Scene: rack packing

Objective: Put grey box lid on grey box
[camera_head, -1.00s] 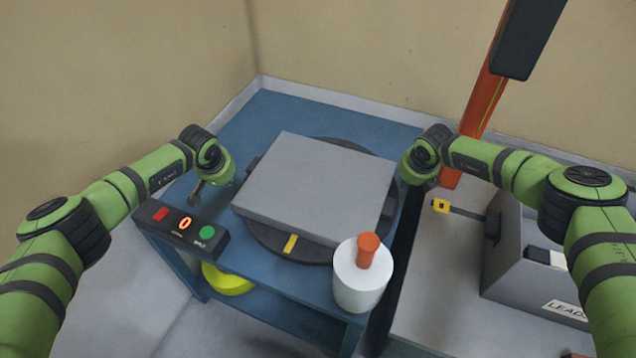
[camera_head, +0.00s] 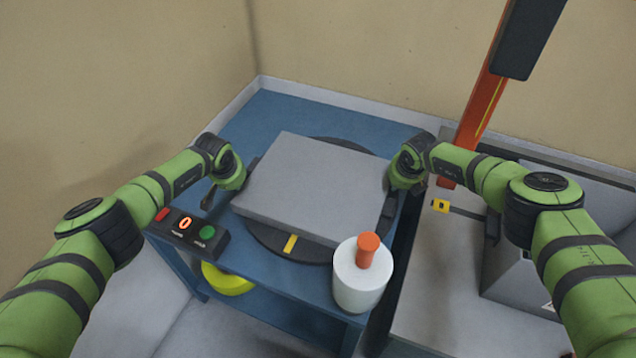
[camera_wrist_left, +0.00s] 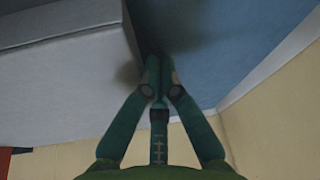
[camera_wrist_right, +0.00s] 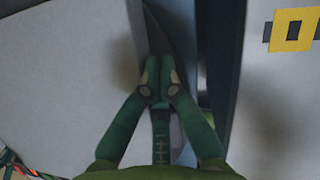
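A flat grey box-shaped slab (camera_head: 315,185) lies on a dark round turntable (camera_head: 262,236) on the blue cart. I cannot tell whether it is the lid alone or the lid and box together. It fills the left part of both wrist views (camera_wrist_left: 60,95), (camera_wrist_right: 70,90). My left gripper (camera_wrist_left: 159,80) is beside its left edge, fingers together. My right gripper (camera_wrist_right: 160,75) is beside its right edge, fingers together. Nothing shows between the fingertips. Contact with the slab cannot be made out.
A control box (camera_head: 188,232) with red and green buttons stands at the cart's front left. A white canister (camera_head: 362,285) with an orange knob is at its front right. Right of the cart are a grey bin (camera_head: 508,265), a yellow-marked piece (camera_head: 440,206) and an orange post (camera_head: 482,115).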

